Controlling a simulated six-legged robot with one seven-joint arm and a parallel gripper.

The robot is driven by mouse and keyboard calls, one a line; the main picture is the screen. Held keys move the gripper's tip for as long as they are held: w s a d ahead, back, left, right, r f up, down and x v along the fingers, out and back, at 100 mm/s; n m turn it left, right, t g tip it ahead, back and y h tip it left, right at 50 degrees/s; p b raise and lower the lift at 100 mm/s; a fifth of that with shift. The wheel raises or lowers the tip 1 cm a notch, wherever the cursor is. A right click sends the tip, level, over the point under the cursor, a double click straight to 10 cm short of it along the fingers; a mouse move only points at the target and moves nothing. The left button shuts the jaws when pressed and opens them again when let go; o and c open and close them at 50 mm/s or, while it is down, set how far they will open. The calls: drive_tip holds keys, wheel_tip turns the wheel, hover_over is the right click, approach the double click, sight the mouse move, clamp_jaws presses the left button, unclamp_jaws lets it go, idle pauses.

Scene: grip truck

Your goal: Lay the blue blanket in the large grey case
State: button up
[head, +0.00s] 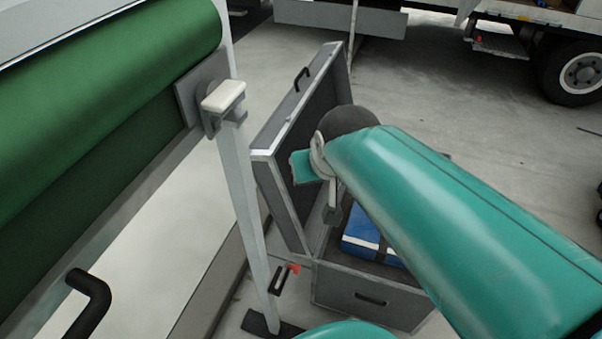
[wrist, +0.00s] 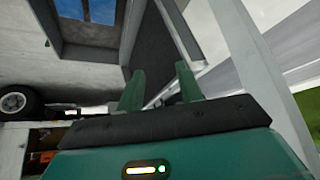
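The large grey case (head: 365,292) stands open on the ground in the head view, its lid (head: 300,135) raised on the left. The blue blanket (head: 358,231), with a pale stripe, lies inside the case and is partly hidden by my arm. In the wrist view, blue cloth (wrist: 102,10) shows in the case (wrist: 88,52) at the top left. My gripper (wrist: 160,84) has its two green fingers apart, with nothing between them. It is above the case near the lid, clear of the blanket. In the head view my arm hides most of the gripper.
A green roll (head: 110,85) on a frame with a pale upright post (head: 246,200) stands close left of the case. A truck wheel (head: 578,72) is at the back right. Open concrete floor (head: 450,95) lies behind the case.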

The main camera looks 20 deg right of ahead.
drive_tip(key=s+a+n, duration=0.1)
drive_tip(key=s+a, duration=0.2)
drive_tip(key=s, duration=0.3)
drive_tip(key=shift+s+r+g+y, duration=0.15)
drive_tip(key=shift+s+g+y, duration=0.25)
idle(0.7)
